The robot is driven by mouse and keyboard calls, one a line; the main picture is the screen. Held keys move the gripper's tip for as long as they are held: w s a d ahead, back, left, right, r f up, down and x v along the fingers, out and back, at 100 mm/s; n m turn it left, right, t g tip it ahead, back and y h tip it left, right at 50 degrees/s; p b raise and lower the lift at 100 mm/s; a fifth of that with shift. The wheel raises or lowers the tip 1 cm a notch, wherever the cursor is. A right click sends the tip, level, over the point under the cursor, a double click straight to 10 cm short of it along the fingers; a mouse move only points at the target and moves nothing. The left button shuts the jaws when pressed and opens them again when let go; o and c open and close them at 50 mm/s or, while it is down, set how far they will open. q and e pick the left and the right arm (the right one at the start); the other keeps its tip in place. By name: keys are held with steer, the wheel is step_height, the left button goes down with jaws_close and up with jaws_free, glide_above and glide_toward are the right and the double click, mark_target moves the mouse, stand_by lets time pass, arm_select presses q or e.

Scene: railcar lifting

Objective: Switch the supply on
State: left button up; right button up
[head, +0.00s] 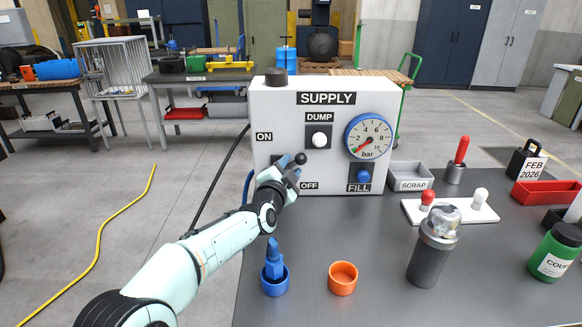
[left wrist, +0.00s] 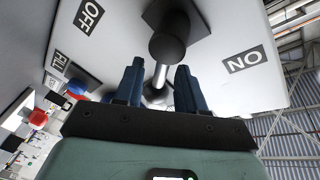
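The white supply box (head: 280,105) stands at the back of the table. The lever's black ball knob (head: 300,158) shows between the ON label (head: 264,136) and the OFF label (head: 309,186). My left gripper (head: 290,165) is at the lever. Its two blue fingers (left wrist: 157,86) stand apart on either side of the rod, with visible gaps. The pressure gauge's (head: 368,137) red needle points to the lower left, near the low end. My right gripper is out of view.
The box also has a white DUMP button (head: 319,140) and a blue FILL button (head: 363,176). A grey SCRAP tray (head: 411,176), an orange ring (head: 342,278), a blue part (head: 274,270) and a dark cylinder (head: 433,250) stand on the table.

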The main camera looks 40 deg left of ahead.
arm_select(q)
steer(key=shift+x, duration=0.75)
jaws_close()
